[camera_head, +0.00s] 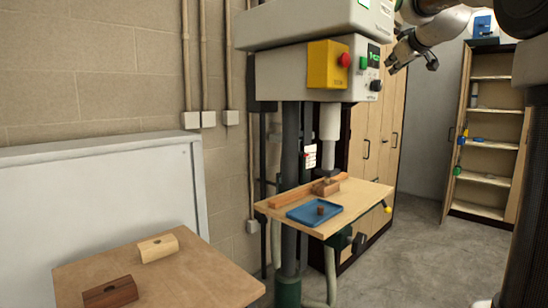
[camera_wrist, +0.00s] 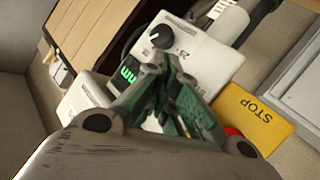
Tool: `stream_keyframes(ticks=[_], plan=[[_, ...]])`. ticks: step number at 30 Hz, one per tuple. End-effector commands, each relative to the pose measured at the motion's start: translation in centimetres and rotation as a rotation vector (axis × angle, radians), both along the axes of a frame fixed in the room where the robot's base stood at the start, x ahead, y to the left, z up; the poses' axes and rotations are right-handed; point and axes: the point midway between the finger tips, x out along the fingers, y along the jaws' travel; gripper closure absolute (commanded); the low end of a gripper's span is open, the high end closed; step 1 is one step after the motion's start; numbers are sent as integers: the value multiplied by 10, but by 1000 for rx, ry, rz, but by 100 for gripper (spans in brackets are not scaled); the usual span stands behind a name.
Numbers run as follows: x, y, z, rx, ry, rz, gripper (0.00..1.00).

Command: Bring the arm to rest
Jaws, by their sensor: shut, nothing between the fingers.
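My gripper (camera_head: 393,66) is raised at the upper right of the head view, just right of the drill press head (camera_head: 290,32). It holds nothing. In the wrist view its green-and-grey fingers (camera_wrist: 168,64) are together, in front of the press's white control panel (camera_wrist: 200,48) with a black knob. My arm (camera_head: 445,25) reaches in from the upper right, bent, with its upper parts cut off by the picture edge.
The press has a yellow box with a red button (camera_head: 343,60). Its wooden table (camera_head: 368,194) bears a blue tray (camera_head: 300,218). A bench (camera_head: 190,283) at lower left holds a pale block (camera_head: 158,247) and a dark block (camera_head: 110,292). Cabinets (camera_head: 388,130) stand behind; floor at right is clear.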

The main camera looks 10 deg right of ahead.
Motion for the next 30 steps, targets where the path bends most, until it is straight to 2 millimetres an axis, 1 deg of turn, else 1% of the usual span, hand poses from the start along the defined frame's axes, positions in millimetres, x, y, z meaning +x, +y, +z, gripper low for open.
stream_keyframes(ticks=[1,2,3,4,5,6,7,8,9,11,12,14,15,17,18,21,22,24,26,30], plan=[[-2,1,-7,51,25,-11,100],[-4,2,-23,93,64,-23,100],[-8,2,-47,140,119,-38,100],[-12,3,-67,174,166,-51,100],[-21,4,-87,210,215,-68,100],[-37,8,-115,260,287,-93,100],[-53,13,-135,291,339,-112,100],[-70,19,-154,322,392,-130,100],[-94,27,-177,357,458,-156,100],[-132,39,-210,397,551,-192,100],[-158,48,-229,417,609,-216,100],[-199,59,-257,438,689,-251,100],[-227,67,-275,447,738,-270,100],[-269,77,-300,448,805,-297,100],[-295,82,-316,443,845,-309,100],[-353,93,-350,408,909,-308,100],[-364,95,-357,393,916,-297,100],[-381,100,-365,373,909,-273,100],[-386,103,-365,367,890,-254,100],[-385,108,-356,361,853,-223,100]])
